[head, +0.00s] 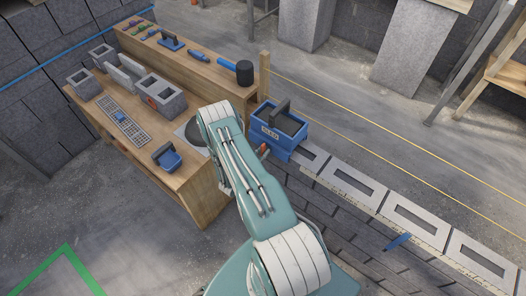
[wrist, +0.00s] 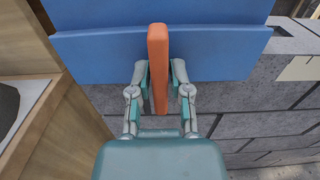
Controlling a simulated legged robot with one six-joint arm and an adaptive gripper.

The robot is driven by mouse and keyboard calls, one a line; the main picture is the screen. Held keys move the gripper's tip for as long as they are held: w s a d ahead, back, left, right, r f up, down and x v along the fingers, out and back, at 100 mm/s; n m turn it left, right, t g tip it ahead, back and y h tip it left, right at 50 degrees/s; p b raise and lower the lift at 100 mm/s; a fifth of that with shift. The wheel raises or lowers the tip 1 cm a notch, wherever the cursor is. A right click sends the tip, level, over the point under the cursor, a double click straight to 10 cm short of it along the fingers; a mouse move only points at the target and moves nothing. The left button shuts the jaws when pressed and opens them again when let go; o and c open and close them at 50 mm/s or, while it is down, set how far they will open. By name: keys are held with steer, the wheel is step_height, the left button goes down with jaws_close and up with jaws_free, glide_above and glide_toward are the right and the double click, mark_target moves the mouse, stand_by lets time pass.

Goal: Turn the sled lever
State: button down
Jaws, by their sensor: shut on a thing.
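The sled (head: 278,132) is a blue box on top of the low block wall, with a label on its side and dark grey pieces inside. Its blue side fills the top of the wrist view (wrist: 95,50). The sled lever (wrist: 158,60) is an orange bar that stands upright in the picture against the blue side. My gripper (wrist: 159,88) is shut on the lower part of the lever, one finger on each side. In the head view my arm hides most of the gripper, and only a bit of the orange lever (head: 263,149) shows beside it.
A wooden bench (head: 190,185) with grey blocks and a blue-handled tool stands close left of my arm. A row of hollow blocks (head: 415,216) runs right from the sled along the wall. A wooden post and yellow strings stand behind it. Open floor lies at lower left.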

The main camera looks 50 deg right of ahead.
steer(key=c, duration=0.7)
jaws_free()
steer(key=shift+o, duration=0.2)
steer(key=shift+a, duration=0.1)
steer(key=a, duration=1.1)
steer(key=shift+s+a, duration=0.4)
steer(key=shift+s, duration=0.05)
